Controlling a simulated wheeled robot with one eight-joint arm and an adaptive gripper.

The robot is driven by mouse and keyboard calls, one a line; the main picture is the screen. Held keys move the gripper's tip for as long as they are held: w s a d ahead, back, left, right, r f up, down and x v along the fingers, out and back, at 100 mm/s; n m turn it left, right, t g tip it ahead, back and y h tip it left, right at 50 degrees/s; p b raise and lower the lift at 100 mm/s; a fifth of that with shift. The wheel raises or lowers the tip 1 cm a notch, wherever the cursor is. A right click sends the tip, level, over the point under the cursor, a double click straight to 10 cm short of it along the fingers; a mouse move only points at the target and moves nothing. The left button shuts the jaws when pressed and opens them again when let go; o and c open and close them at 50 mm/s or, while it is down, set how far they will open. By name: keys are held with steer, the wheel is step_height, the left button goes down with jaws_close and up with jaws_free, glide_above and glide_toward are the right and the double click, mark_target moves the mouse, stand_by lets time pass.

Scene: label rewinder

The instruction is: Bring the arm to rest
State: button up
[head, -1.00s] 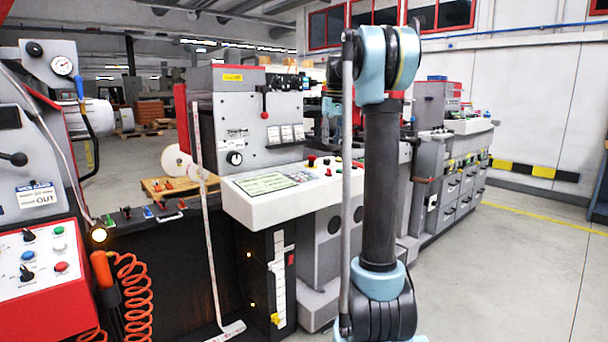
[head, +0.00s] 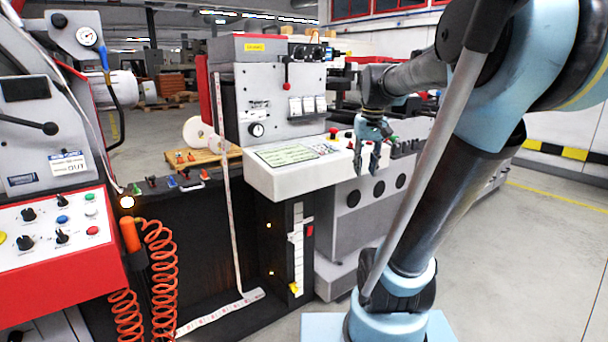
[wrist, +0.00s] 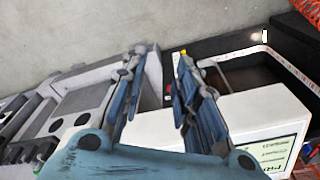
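My arm (head: 410,215) rises at the right of the head view, bent at a high elbow, with its forearm reaching left. My gripper (head: 367,173) hangs near the right end of the machine's white control panel (head: 262,181). In the wrist view my gripper (wrist: 158,62) shows two blue fingers standing apart with nothing between them. The white panel (wrist: 165,128) lies beyond and below the fingers. I cannot tell the exact gap between the gripper and the panel.
The grey label machine (head: 270,95) stands behind the panel. A red control box (head: 60,260) and an orange coiled hose (head: 160,270) are at the left. A paper strip (head: 232,200) runs down to the black base. Grey floor (head: 540,260) is free at the right.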

steer(key=s+f+t, duration=0.1)
steer(key=s+f, duration=1.5)
steer(key=f, duration=0.3)
steer(key=shift+s+m, duration=0.2)
steer(key=shift+m, duration=0.2)
steer(key=shift+d, duration=0.1)
steer(key=shift+w+f, duration=0.2)
steer(key=shift+w, duration=0.2)
